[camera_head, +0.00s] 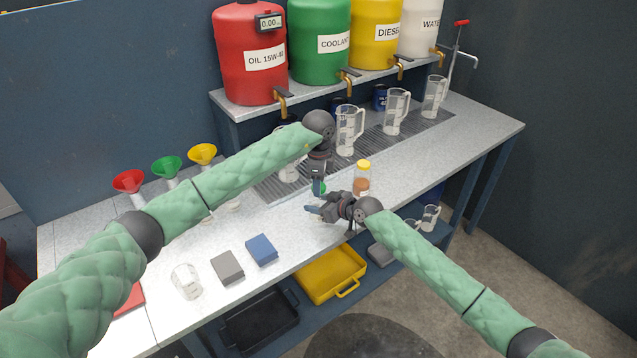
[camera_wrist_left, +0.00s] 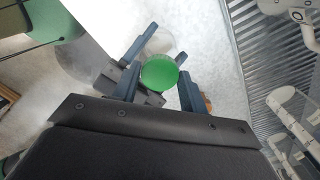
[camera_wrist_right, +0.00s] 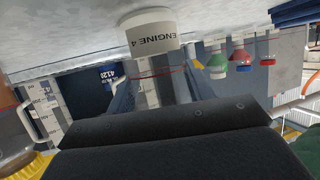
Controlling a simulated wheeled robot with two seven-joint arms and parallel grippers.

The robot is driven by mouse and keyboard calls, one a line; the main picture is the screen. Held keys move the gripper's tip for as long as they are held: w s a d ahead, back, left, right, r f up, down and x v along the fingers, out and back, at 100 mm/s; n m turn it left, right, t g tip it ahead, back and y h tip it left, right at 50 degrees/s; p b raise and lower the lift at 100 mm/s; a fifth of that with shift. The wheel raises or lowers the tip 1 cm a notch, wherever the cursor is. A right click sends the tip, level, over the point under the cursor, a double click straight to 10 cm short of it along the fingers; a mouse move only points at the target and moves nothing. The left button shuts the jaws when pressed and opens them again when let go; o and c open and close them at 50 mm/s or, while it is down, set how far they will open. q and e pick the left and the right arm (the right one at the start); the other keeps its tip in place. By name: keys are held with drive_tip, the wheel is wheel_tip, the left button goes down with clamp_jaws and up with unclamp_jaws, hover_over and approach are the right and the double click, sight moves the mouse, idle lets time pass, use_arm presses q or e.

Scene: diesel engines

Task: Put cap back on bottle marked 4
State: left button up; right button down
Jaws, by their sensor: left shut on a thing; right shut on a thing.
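My left gripper (camera_head: 318,188) points down over the bench and is shut on a green cap (camera_wrist_left: 159,72), seen between its fingers (camera_wrist_left: 160,92) in the left wrist view. My right gripper (camera_head: 318,210) reaches in just below it, shut around a small bottle. In the right wrist view, which is upside down, that bottle (camera_wrist_right: 152,36) shows a white label reading ENGINE 4 between the fingers (camera_wrist_right: 153,88). The cap is at or just above the bottle's mouth; I cannot tell whether they touch, as the neck is hidden.
A yellow-capped bottle of amber liquid (camera_head: 362,180) stands close right of the grippers. Measuring jugs (camera_head: 349,130) stand on the grating behind. Funnels (camera_head: 166,168) stand at the left. A clear beaker (camera_head: 187,281), grey block (camera_head: 228,267) and blue block (camera_head: 261,250) lie front left.

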use_arm(q)
drive_tip(key=m, duration=0.6)
drive_tip(key=shift+c, duration=0.2)
drive_tip(key=m, duration=0.6)
drive_tip(key=shift+w, duration=0.1)
drive_tip(key=m, duration=0.5)
drive_tip(key=shift+m, duration=0.4)
drive_tip(key=m, duration=0.5)
drive_tip(key=shift+m, duration=0.3)
drive_tip(key=m, duration=0.5)
drive_tip(key=shift+m, duration=0.4)
drive_tip(key=m, duration=0.5)
drive_tip(key=shift+m, duration=0.3)
use_arm(e)
drive_tip(key=shift+s, duration=0.1)
use_arm(q)
drive_tip(key=m, duration=0.5)
drive_tip(key=shift+m, duration=0.3)
drive_tip(key=m, duration=0.6)
drive_tip(key=shift+m, duration=0.4)
drive_tip(key=o, duration=1.2)
drive_tip(key=shift+f, duration=0.1)
